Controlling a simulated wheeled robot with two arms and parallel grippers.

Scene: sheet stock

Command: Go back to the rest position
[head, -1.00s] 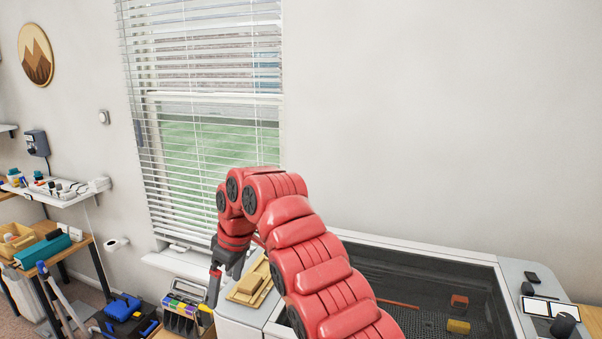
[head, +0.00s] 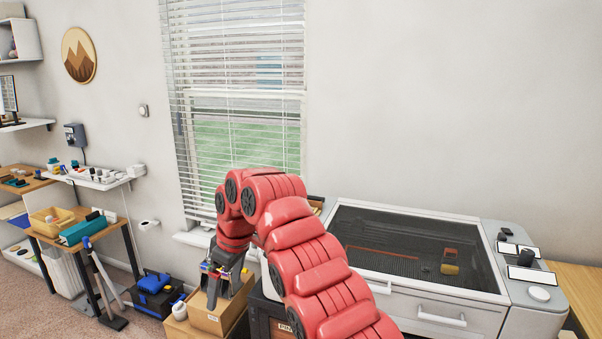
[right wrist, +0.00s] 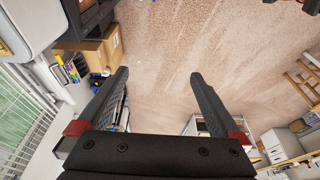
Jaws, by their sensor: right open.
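My right arm, red and segmented, rises from the bottom of the head view and bends over. Its dark right gripper (head: 212,294) hangs down at the bend, in front of cardboard boxes. In the right wrist view the gripper (right wrist: 159,73) has its two black fingers wide apart, with only carpet between them and nothing held. My left gripper is in neither view.
A white machine with a dark window (head: 400,250) stands right of my arm; small red and yellow pieces show in it. A cardboard box (head: 205,318) and a blue-black toolbox (head: 153,290) are left. Carpet (right wrist: 165,40) lies open below the gripper.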

